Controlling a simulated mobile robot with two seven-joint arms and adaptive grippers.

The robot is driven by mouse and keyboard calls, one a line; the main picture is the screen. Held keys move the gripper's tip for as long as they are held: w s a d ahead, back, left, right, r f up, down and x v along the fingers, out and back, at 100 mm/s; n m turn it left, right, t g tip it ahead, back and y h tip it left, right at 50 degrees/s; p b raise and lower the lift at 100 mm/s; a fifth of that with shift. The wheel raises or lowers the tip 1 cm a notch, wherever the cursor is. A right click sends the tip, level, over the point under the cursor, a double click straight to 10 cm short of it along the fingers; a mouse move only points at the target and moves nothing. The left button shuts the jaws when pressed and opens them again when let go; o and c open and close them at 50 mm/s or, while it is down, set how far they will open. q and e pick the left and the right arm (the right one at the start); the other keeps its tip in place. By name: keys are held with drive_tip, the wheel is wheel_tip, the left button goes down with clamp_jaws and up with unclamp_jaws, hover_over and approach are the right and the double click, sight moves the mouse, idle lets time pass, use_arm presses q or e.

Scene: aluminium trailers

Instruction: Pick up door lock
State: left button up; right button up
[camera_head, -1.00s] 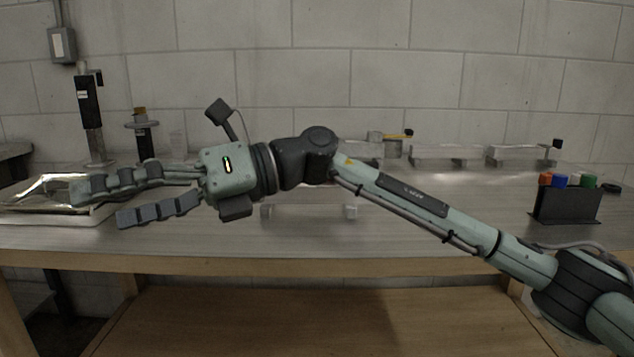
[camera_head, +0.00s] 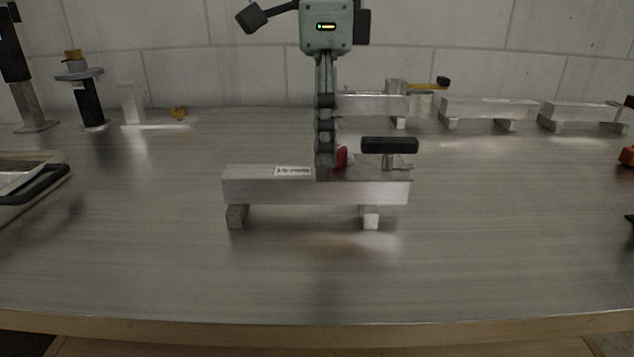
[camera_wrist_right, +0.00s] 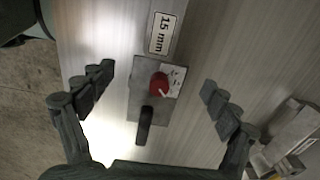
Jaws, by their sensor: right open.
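The door lock appears to be the metal plate with a red knob and a black handle (camera_head: 390,146) on top of an aluminium block (camera_head: 250,190). In the right wrist view, the door lock (camera_wrist_right: 145,122) lies between the spread fingers of my right gripper (camera_wrist_right: 160,90), apart from both. In the head view, my right gripper (camera_head: 324,165) points down over the block, seen edge-on, its fingers partly hiding the red knob (camera_head: 341,157). It is open and empty. My left gripper is in neither view.
The block stands on two short feet and bears a "15 mm" label (camera_wrist_right: 162,33). More aluminium blocks (camera_head: 488,108) stand at the back right. Upright tools (camera_head: 88,95) stand at the back left, a tray (camera_head: 35,180) at the left edge. The front table is clear.

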sight(316, 190)
drive_tip(key=f, duration=0.4)
drive_tip(key=shift+a+f, duration=0.3)
drive_tip(key=shift+f, duration=0.05)
drive_tip(key=c, duration=1.9)
drive_tip(key=shift+r, duration=0.1)
clamp_jaws()
